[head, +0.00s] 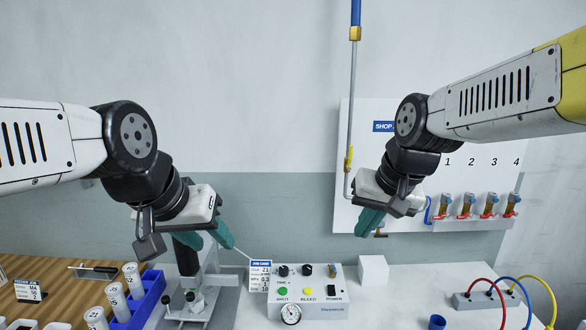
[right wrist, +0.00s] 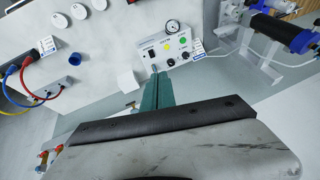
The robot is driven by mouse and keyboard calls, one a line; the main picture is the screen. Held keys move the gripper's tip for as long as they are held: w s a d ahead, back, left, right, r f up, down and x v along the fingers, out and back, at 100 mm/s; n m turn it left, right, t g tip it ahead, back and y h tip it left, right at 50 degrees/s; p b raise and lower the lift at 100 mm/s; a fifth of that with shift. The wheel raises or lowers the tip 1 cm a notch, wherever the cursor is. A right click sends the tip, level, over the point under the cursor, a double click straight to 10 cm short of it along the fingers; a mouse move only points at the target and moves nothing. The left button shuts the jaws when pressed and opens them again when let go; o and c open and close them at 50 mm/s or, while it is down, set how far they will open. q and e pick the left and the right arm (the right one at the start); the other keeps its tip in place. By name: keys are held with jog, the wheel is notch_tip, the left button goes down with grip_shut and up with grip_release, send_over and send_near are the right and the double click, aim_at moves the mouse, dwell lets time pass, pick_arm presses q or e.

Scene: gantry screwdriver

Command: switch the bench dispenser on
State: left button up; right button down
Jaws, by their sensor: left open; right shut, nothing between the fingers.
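The bench dispenser (head: 318,311) is a white box on the bench with a green, a yellow and a black control, two dark knobs and a round gauge (head: 290,314). Its black power switch (head: 332,290) is at the right of the panel; which way it is set I cannot tell. The dispenser also shows in the right wrist view (right wrist: 176,58). My right gripper (head: 369,222) is shut and empty, above and to the right of the dispenser; its green fingers point toward it in the right wrist view (right wrist: 157,80). My left gripper (head: 208,238) is open and empty, left of the dispenser.
A job card (head: 260,276) stands at the dispenser's left, a white cube (head: 373,270) at its right. A stand (head: 210,285) and a blue rack (head: 147,298) of bottles are below my left gripper. A manifold with coloured hoses (head: 487,299) is at right. A wall panel (head: 470,215) carries several valves.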

jog(key=s+r+n+t, duration=0.1)
jog(key=s, duration=0.5)
jog(key=shift+s+d+r+n, duration=0.15)
jog(key=shift+s+r+n, duration=0.15)
jog(key=shift+s+r, duration=0.1)
jog(key=shift+w, duration=0.1)
